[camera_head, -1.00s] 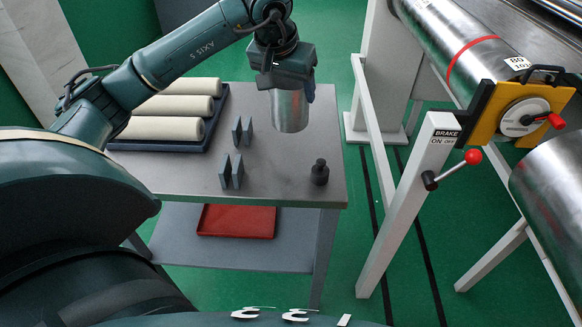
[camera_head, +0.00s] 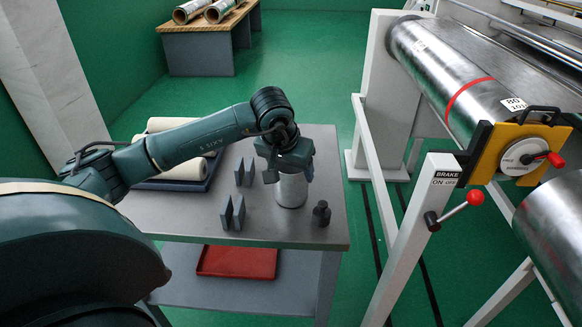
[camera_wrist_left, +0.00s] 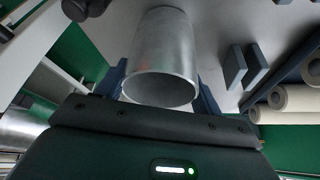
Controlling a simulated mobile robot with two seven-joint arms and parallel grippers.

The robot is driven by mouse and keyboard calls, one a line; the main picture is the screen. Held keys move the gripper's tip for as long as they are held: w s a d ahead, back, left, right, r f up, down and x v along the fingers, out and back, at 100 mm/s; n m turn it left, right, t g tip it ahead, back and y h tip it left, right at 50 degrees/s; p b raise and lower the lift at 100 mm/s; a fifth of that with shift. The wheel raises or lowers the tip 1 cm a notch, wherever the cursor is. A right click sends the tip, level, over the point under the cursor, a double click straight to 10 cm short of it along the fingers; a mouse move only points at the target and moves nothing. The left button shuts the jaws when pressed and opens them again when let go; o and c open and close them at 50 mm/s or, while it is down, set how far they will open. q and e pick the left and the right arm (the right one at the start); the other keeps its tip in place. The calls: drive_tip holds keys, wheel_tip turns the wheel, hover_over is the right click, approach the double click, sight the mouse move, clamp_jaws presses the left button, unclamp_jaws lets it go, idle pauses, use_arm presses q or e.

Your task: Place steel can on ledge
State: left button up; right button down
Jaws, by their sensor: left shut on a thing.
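The steel can (camera_head: 291,189) is a shiny silver cylinder standing upright over the right part of the grey tabletop (camera_head: 190,222). My left gripper (camera_head: 287,172) is shut around its upper part from above. In the left wrist view the can (camera_wrist_left: 163,58) sits between the two fingers (camera_wrist_left: 160,88). I cannot tell whether its base touches the tabletop. No surface is plainly marked as the ledge. My right gripper is not in view.
A small dark weight (camera_head: 321,214) stands close right of the can. Grey upright plates (camera_head: 233,212) stand to its left. Cream rolls (camera_head: 185,168) lie behind my arm. A white frame post (camera_head: 411,240) with a red-knobbed brake lever (camera_head: 455,212) stands right of the table.

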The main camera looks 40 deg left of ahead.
use_arm(q)
drive_tip(key=shift+f, duration=0.2)
drive_tip(key=o, duration=1.1)
drive_tip(key=shift+r, duration=0.1)
drive_tip(key=shift+c, duration=0.2)
